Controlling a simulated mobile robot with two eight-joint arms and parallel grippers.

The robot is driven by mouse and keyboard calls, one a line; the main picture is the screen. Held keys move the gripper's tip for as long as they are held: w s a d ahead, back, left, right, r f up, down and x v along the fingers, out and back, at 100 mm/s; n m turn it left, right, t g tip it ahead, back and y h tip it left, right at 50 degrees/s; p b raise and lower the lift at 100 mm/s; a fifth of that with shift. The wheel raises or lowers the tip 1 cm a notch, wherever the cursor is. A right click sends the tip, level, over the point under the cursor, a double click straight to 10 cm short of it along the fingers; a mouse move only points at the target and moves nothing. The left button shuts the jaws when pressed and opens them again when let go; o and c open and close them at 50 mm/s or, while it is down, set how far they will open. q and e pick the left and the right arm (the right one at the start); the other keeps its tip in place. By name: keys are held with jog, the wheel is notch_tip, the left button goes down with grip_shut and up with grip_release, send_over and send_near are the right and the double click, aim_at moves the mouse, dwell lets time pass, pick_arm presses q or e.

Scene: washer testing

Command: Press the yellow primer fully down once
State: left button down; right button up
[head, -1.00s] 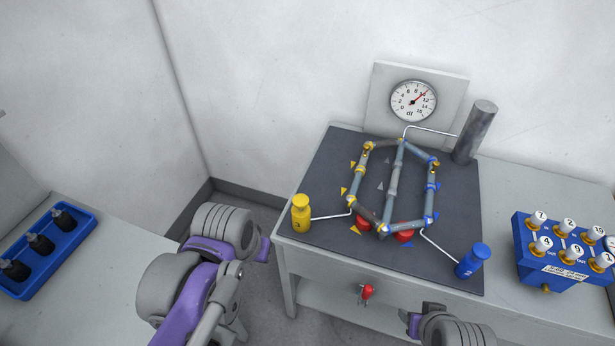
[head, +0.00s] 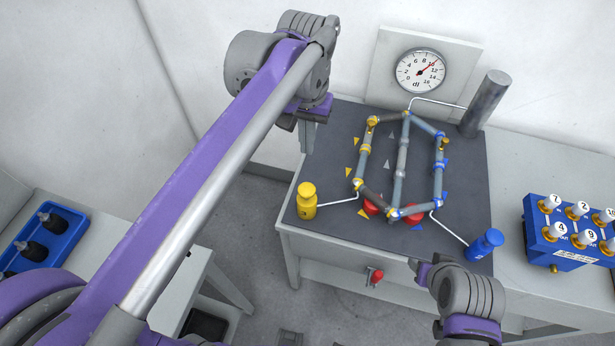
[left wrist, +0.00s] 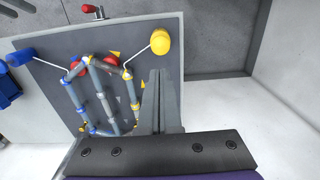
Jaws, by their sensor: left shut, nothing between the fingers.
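The yellow primer (head: 306,203) stands upright at the left front corner of the dark mat, with a thin pale tube running to the pipe frame. It also shows in the left wrist view (left wrist: 160,43). My left gripper (head: 307,140) is shut and empty, above the left edge of the table and behind the primer in the picture, apart from it. Its closed fingers (left wrist: 158,95) show in the left wrist view. My right gripper (head: 423,273) is in front of the table near the blue primer (head: 485,245); whether it is open or shut is unclear.
A pipe frame (head: 401,170) with red knobs lies on the dark mat (head: 330,165). A gauge (head: 420,70) and a grey cylinder (head: 486,103) stand at the back. A red-handled valve (head: 375,276) is on the table front. A blue block with numbered knobs (head: 568,240) sits right.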

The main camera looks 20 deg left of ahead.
aim_at(307, 187)
pick_arm(q)
notch_tip(307, 187, down, 14)
jog(key=shift+w+f, duration=0.1)
pick_arm(e)
jog(key=shift+f, duration=0.4)
pick_arm(q)
jog(key=shift+b, duration=0.35)
pick_arm(e)
jog(key=shift+s+f, duration=0.1)
